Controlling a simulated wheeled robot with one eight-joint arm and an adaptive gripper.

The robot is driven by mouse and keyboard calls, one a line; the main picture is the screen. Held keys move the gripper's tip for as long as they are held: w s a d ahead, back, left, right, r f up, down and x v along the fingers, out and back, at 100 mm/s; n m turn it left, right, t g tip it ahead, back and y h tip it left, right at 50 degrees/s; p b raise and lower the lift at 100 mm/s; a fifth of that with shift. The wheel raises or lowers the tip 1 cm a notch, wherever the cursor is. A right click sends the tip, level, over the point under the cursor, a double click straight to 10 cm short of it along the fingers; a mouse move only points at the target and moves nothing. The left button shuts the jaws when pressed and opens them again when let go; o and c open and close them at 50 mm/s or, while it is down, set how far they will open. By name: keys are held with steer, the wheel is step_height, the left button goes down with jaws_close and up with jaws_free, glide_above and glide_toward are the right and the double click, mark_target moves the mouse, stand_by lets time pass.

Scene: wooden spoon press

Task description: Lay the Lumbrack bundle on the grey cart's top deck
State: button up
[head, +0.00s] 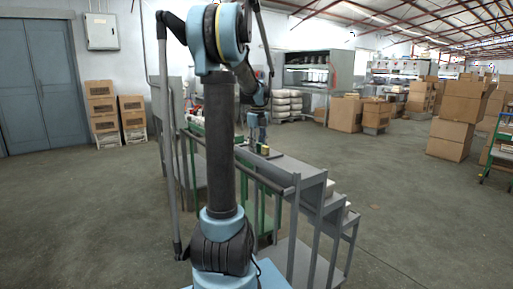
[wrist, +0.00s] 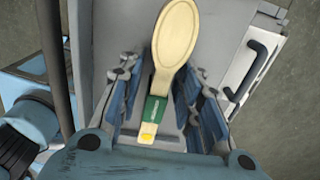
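The Lumbrack bundle shows in the wrist view as a pale wooden spoon shape (wrist: 175,38) with a green band and a yellow patch near its lower end. It lies over a grey surface. My gripper (wrist: 165,92) has its blue fingers on either side of the bundle, with gaps visible at both sides, so it is open around the lower part. In the head view my gripper (head: 258,142) is low over a grey top deck (head: 305,177), beside a small green and yellow spot. Whether the bundle touches the deck is too small to tell.
Grey rails and posts (head: 295,220) stand close in front of me. A black handle (wrist: 248,72) sits right of the bundle in the wrist view. Cardboard boxes (head: 452,138) are stacked at the right. The concrete floor (head: 420,215) is open at the right.

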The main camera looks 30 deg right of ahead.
steer(key=shift+r, duration=0.1)
step_height(320, 180, up, 12)
steer(key=s+a+f+n, duration=0.2)
steer(key=s+a+n, duration=0.15)
steer(key=a, duration=0.25)
steer(key=s+a+f+n, duration=0.1)
steer(key=s+a+n, duration=0.1)
steer(key=a+n, duration=0.4)
steer(key=s+a+f+n+t, duration=0.2)
steer(key=s+a+f+n, duration=1.8)
steer(key=f+n, duration=0.4)
steer(key=shift+s+a+n, duration=0.35)
steer(key=shift+s+n, duration=0.3)
steer(key=shift+n, duration=0.1)
